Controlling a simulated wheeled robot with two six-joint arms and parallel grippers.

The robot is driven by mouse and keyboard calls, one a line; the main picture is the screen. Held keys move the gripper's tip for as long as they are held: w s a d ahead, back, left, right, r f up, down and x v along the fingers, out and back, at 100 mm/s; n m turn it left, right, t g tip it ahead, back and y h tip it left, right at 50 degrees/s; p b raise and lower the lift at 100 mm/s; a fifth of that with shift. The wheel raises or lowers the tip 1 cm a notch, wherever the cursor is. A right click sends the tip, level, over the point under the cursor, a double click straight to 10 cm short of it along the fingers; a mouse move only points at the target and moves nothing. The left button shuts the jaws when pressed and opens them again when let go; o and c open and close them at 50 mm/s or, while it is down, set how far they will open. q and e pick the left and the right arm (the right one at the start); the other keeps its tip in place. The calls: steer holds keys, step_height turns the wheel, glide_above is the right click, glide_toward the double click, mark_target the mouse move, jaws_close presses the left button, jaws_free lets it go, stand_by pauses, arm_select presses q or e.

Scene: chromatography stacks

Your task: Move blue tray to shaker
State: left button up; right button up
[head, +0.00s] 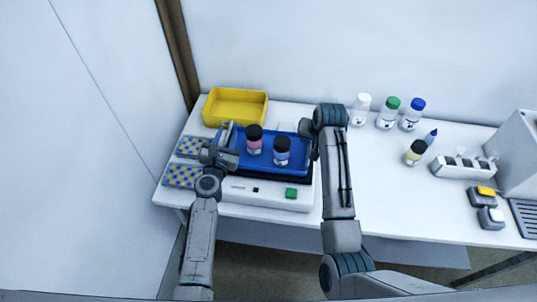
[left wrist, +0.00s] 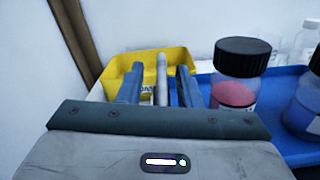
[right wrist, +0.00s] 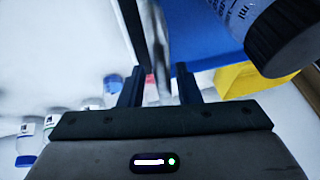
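The blue tray (head: 262,166) sits on the white shaker (head: 235,191) with its dark platform. Two dark-capped bottles stand in the tray, one pink (head: 254,144) and one blue (head: 281,155). My left gripper (head: 229,140) is at the tray's left end. In the left wrist view its fingers (left wrist: 160,88) stand apart with a grey upright handle (left wrist: 162,70) between them. My right gripper (head: 308,137) is at the right end. In the right wrist view its fingers (right wrist: 160,84) stand apart on either side of a grey handle (right wrist: 160,45).
A yellow tray (head: 236,106) stands behind on the left. Blue-and-yellow patterned mats (head: 182,176) lie left of the shaker. Several bottles (head: 390,112) and a white rack (head: 463,166) stand on the right. The table between shaker and rack is mostly clear.

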arm_select(q)
steer(key=shift+d, duration=0.1)
arm_select(e)
steer(key=shift+a, duration=0.15)
arm_select(q)
steer(key=shift+s, duration=0.4)
arm_select(e)
steer(key=shift+f, duration=0.1)
steer(key=shift+s+r, duration=0.1)
steer(key=shift+r, duration=0.1)
arm_select(q)
steer(key=s+a, duration=0.2)
steer(key=s, duration=0.9)
arm_select(e)
steer(key=v, duration=1.1)
steer(key=shift+s+r, duration=0.15)
steer(key=shift+r, duration=0.15)
